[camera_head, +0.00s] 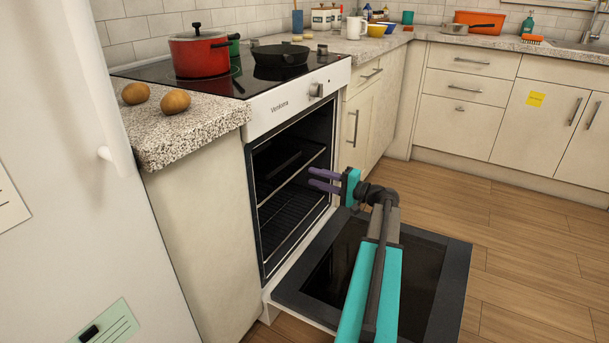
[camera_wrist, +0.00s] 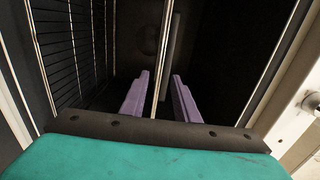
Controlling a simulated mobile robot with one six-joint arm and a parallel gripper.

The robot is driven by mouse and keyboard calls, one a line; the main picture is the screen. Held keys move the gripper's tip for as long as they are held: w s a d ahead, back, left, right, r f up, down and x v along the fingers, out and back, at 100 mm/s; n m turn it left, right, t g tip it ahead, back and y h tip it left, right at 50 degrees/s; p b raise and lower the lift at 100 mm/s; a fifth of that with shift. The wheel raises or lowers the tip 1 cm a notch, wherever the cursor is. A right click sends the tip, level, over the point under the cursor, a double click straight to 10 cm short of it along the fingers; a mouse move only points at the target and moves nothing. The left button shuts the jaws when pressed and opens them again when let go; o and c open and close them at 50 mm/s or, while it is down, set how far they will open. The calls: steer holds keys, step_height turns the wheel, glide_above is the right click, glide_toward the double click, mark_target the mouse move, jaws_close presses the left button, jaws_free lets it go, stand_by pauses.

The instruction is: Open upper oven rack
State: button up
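The oven (camera_head: 297,190) stands open, its dark door (camera_head: 430,275) folded down flat. Inside, the upper rack (camera_head: 293,180) shows a pale front bar and a dark tray or pan on it; it sits within the cavity. My gripper (camera_head: 311,178) is in front of the opening, its purple fingers pointing in, near the upper rack's front bar. In the wrist view, the fingers (camera_wrist: 161,76) are apart, and the upper rack's pale bar (camera_wrist: 164,60) runs between them in the picture. I cannot tell whether they touch it.
A lower wire rack (camera_head: 290,215) lies below. A red pot (camera_head: 200,55) and a black pan (camera_head: 280,55) stand on the cooktop. The white fridge (camera_head: 120,200) is at left. Cabinets (camera_head: 460,100) line the back, with clear wood floor (camera_head: 530,250) at right.

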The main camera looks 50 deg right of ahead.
steer(key=b+x, duration=0.1)
steer(key=x, duration=0.5)
steer(key=shift+b, duration=0.4)
steer(key=shift+w, duration=0.15)
